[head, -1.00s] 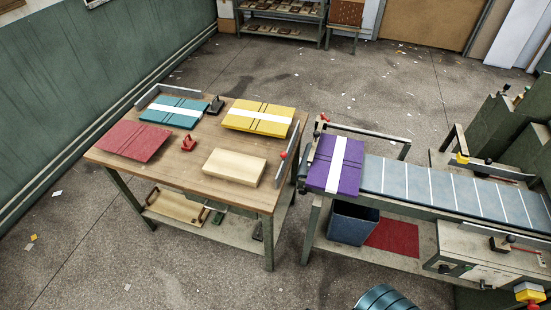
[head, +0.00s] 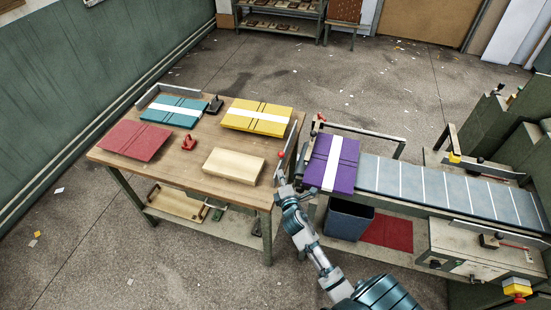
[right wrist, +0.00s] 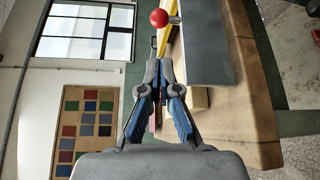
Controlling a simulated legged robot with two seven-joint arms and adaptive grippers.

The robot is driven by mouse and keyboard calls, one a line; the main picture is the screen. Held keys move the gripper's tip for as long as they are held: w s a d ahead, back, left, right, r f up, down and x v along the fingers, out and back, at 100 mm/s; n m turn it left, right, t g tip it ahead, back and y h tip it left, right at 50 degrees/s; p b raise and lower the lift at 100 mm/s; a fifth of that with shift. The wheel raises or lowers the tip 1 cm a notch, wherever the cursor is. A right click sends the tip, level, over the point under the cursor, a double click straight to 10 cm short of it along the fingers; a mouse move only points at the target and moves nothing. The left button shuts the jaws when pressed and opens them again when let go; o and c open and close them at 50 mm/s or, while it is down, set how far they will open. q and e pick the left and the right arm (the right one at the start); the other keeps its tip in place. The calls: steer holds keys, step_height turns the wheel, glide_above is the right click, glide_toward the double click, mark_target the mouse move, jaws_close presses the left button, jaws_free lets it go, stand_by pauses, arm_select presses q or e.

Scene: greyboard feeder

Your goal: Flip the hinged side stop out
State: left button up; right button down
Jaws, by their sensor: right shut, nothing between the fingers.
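The side stop (head: 291,138) is a thin grey plate along the right edge of the wooden table, with a red ball knob (head: 281,155). In the right wrist view the plate (right wrist: 208,48) and its knob (right wrist: 159,18) are just beyond my fingers. My right gripper (head: 281,178) is at the table's right edge, just on the near side of the knob. In the right wrist view its fingers (right wrist: 158,72) are together and empty, apart from the knob. The stop's hinge cannot be made out. My left gripper is not in view.
On the table (head: 185,172) lie red (head: 135,141), teal (head: 174,104) and yellow (head: 257,108) stacks and a pale block (head: 233,165). Right of a narrow gap, a purple stack (head: 331,163) lies on the feeder (head: 425,185). A blue bin (head: 347,222) stands below it.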

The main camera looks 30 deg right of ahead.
steer(key=x, duration=0.9)
steer(key=shift+f+b, duration=0.15)
steer(key=shift+b, duration=0.2)
steer(key=shift+w+d, duration=0.15)
steer(key=shift+w, duration=0.3)
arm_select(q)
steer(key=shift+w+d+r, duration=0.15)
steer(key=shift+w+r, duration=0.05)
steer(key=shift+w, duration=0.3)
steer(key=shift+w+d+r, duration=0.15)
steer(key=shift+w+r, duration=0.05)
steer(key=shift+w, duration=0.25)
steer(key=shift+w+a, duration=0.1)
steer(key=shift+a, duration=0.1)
